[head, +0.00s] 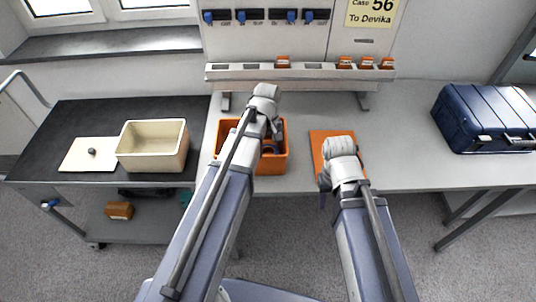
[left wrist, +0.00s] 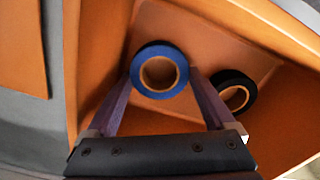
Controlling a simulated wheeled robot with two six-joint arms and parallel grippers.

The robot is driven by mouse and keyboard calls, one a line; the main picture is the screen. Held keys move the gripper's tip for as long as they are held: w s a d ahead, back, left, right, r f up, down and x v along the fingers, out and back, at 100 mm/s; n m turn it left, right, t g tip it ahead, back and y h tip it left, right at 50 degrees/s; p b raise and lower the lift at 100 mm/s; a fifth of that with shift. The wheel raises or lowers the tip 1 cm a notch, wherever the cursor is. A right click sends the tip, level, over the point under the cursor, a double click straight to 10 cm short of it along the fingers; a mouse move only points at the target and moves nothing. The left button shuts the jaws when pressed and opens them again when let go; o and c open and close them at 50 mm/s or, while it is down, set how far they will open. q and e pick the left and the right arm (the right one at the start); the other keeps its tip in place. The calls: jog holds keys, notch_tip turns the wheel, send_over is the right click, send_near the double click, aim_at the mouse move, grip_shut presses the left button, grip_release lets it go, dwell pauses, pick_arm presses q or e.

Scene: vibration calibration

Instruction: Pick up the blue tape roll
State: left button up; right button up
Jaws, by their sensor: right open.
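The blue tape roll (left wrist: 137,70) is inside the orange bin (left wrist: 285,55), its round face with a tan core toward the left wrist camera. My left gripper (left wrist: 160,76) reaches into the bin with one finger against each side of the roll. A black tape roll (left wrist: 249,88) lies beside it to the right, partly behind the finger. In the head view, my left gripper (head: 272,138) is at the orange bin (head: 276,166), and the rolls cannot be made out there. My right gripper (head: 322,198) is empty at the table's front edge, by the orange mat (head: 318,145).
A dark blue case (head: 480,115) stands on the right of the grey table (head: 420,165). A cream bin (head: 150,165) and a pale board (head: 80,160) are on the dark cart at left. A rack (head: 300,73) with small orange parts runs along the back. The table between mat and case is clear.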

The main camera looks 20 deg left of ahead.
aim_at(267, 150)
pick_arm(q)
jog(key=c, duration=0.8)
jog(key=shift+o, duration=0.2)
jog(key=shift+r, duration=0.1)
notch_tip(267, 150, up, 18)
jog(key=p, duration=1.8)
